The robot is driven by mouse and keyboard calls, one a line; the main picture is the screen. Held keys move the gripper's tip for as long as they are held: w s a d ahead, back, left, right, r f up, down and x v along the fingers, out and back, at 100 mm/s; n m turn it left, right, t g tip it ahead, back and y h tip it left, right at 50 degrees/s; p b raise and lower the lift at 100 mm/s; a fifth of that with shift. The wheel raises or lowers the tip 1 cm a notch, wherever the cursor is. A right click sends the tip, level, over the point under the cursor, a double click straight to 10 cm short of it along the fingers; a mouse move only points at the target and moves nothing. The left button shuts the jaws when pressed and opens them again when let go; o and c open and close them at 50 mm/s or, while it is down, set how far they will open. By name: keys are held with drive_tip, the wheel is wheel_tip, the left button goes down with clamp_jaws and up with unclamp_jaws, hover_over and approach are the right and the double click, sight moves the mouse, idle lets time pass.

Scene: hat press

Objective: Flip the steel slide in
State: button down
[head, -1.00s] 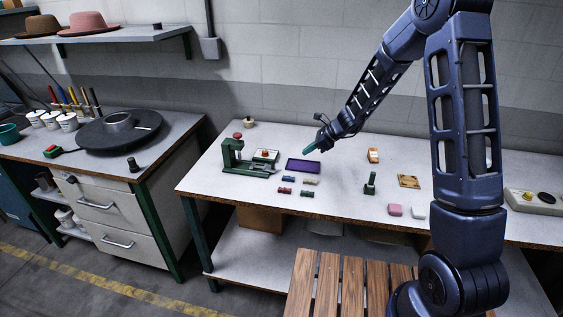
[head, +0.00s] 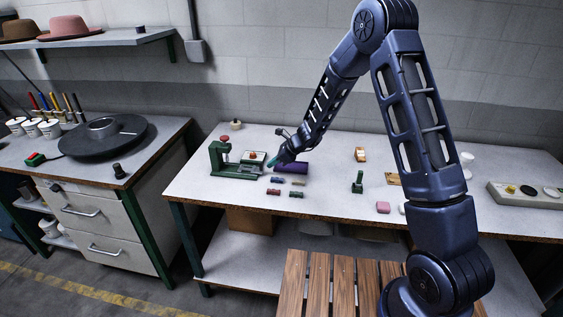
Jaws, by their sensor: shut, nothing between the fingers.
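The green press (head: 217,160) stands upright near the left end of the white workbench, with a red knob on top. A small grey part sticks out to the right along its base; it looks like the steel slide (head: 250,175), but it is too small to tell its pose exactly. My gripper (head: 271,163) has teal fingertips, is shut and empty, and points down and left. It is just right of the press, close to the slide's outer end. I cannot tell whether it touches.
A green stand (head: 357,182) is further right.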

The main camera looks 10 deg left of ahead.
sight(259, 169)
drive_tip(key=shift+a, duration=0.7)
drive_tip(key=a, duration=0.9)
drive_tip(key=shift+a, duration=0.1)
drive_tip(key=shift+d, duration=0.55)
drive_tip(key=d, duration=0.3)
drive_tip(key=shift+w+d, duration=0.1)
drive_tip(key=v, duration=1)
